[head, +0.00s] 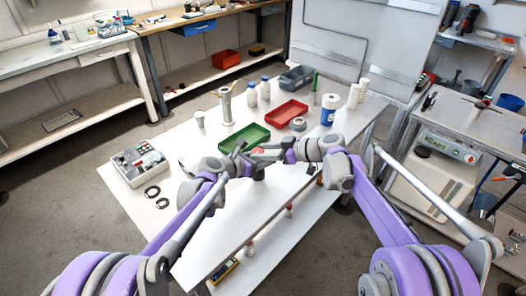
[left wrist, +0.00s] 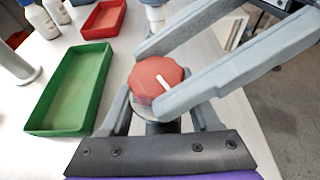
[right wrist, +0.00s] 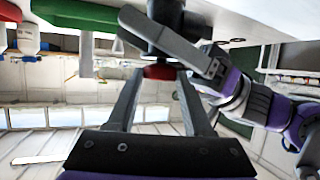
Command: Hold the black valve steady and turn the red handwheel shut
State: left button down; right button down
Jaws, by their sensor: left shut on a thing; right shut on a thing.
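The red handwheel (left wrist: 156,78) is an eight-sided knob with a white mark, on top of the black valve (left wrist: 162,128). My left gripper (left wrist: 158,104) is shut on the black valve body below the knob, with a finger on each side. My right gripper (right wrist: 160,76) is shut on the red handwheel, which also shows in the right wrist view (right wrist: 160,71). In the right wrist view the black valve (right wrist: 165,32) appears above the handwheel. In the head view the grippers meet at the table's middle and hide most of the valve.
A green tray (head: 243,138) and a red tray (head: 287,112) lie just behind. White bottles, a blue-labelled container (head: 328,110) and a grey bin (head: 296,78) stand farther back. A case (head: 138,162) and black rings (head: 153,191) lie at left. The table's front is mostly clear.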

jog(key=shift+s+a+m+t+h, duration=0.15)
jog(key=shift+m+t+h, duration=0.3)
jog(key=shift+m+t, duration=0.2)
jog(key=shift+s+a+m+t+h, duration=0.1)
jog(key=shift+m+t+h, duration=0.35)
jog(key=shift+m+t, duration=0.2)
jog(key=shift+m+t+h, duration=0.8)
jog(key=shift+m, duration=0.2)
jog(key=c, duration=0.6)
grip_release()
